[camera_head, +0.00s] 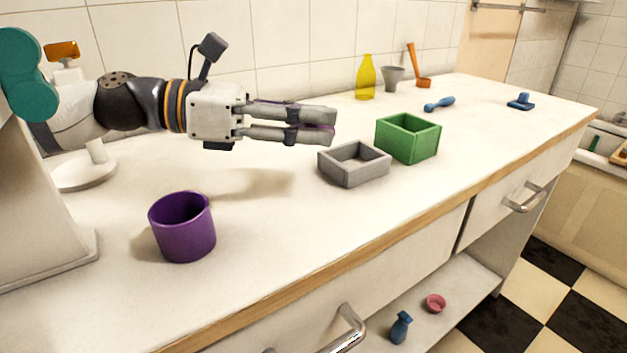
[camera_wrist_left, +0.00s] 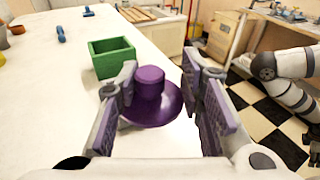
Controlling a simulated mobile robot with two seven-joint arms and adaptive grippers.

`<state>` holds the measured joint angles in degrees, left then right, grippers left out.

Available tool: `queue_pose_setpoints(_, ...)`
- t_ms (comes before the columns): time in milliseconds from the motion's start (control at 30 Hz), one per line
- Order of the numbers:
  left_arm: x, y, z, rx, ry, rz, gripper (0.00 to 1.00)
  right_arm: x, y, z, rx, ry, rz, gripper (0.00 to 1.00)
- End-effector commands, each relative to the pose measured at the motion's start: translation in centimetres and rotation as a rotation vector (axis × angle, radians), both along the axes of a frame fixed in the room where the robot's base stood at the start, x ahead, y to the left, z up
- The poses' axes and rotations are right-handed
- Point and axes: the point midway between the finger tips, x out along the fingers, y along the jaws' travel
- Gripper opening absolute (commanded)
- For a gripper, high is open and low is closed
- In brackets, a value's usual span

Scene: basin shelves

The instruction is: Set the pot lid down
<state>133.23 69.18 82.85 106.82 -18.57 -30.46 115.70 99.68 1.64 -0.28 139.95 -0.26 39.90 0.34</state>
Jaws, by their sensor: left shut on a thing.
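The purple pot lid (camera_wrist_left: 152,104), a round disc with a thick knob, shows between the fingers of my left gripper (camera_wrist_left: 160,92) in the left wrist view. The gripper is shut on its knob. In the head view my left gripper (camera_head: 333,127) is stretched level over the counter, above and behind the grey box; only a purple sliver shows at its fingers, and I cannot tell lid from finger pads there. The open purple pot (camera_head: 183,228) stands upright on the counter, at the lower left, away from the gripper. Part of my right arm shows at the right of the wrist view; its gripper is unclear.
A yellow bottle (camera_head: 366,78), grey cup (camera_head: 393,78) and blue dumbbell-like thing (camera_head: 440,104) are farther back. The counter between pot and grey box is clear.

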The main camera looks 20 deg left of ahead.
Motion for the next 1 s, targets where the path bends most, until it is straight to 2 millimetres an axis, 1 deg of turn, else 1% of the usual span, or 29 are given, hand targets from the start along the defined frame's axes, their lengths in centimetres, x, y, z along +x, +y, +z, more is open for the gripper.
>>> queue_pose_setpoints(33, 0.0, 0.0, -1.4, -0.001, 0.006, 0.0, 0.18, -0.3, 0.0, -0.5, 0.0, 0.009, 0.0, 0.4)
queue_pose_setpoints(67, 0.0, 0.0, -1.7, -0.001, 0.004, 0.001, 0.18, -0.4, 0.0, -0.6, 0.0, 0.011, 0.0, 0.4)
queue_pose_setpoints(200, 0.0, 0.0, -4.7, -0.001, 0.006, 0.001, 0.18, -0.9, 0.0, -1.6, 0.0, 0.027, 0.0, 0.4)
queue_pose_setpoints(300, 0.0, 0.0, -5.9, -0.001, 0.004, 0.001, 0.18, -1.1, 0.0, -2.0, 0.0, 0.033, 0.0, 0.4)
queue_pose_setpoints(567, 0.0, 0.0, -5.8, 0.0, -0.003, 0.001, 0.18, -1.0, 0.0, -1.9, 0.0, 0.032, 0.0, 0.4)
queue_pose_setpoints(1000, 0.0, 0.0, -7.0, 0.0, -0.003, 0.001, 0.18, -1.0, 0.0, -1.9, 0.0, 0.032, 0.0, 0.4)
